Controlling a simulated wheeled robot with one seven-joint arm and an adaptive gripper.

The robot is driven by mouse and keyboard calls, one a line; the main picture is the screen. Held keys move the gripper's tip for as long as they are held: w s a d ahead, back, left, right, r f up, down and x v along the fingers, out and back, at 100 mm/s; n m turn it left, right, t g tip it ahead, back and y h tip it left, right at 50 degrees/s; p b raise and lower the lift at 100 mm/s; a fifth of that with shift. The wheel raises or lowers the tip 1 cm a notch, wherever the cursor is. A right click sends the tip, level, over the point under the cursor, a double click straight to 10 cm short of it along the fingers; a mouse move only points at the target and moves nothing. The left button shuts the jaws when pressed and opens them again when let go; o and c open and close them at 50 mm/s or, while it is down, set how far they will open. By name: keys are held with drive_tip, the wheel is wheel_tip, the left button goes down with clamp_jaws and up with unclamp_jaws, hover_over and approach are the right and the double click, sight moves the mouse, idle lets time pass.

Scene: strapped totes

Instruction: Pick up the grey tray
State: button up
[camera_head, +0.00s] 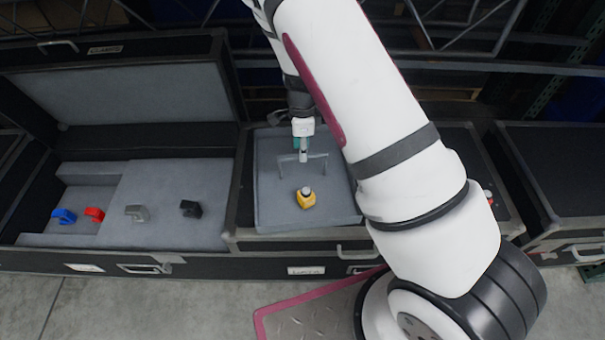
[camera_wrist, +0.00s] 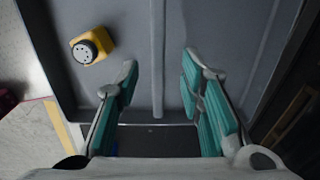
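The grey tray (camera_head: 270,205) lies on top of the black case right of the open case. It has a raised grey handle (camera_head: 319,156) across its middle and also fills much of the wrist view (camera_wrist: 215,25). My gripper (camera_head: 303,155) is over the tray at the handle. In the wrist view my gripper (camera_wrist: 160,75) is open, with its teal-padded fingers apart on either side of the handle bar (camera_wrist: 157,50). I cannot tell whether the fingers touch the handle. A yellow object (camera_head: 306,200) with a round knob sits in the tray; it also shows in the wrist view (camera_wrist: 91,47).
The open foam-lined case (camera_head: 160,215) at left holds blue (camera_head: 64,215), red (camera_head: 95,214), grey (camera_head: 137,213) and black (camera_head: 190,208) clamps. Another black case (camera_head: 560,170) stands at right. My arm hides part of the tray's right side. Metal racks stand behind.

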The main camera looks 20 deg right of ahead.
wheel_tip(320, 180, down, 4)
drive_tip(key=shift+s+f, duration=0.1)
drive_tip(key=shift+f, duration=0.05)
clamp_jaws()
idle(0.4)
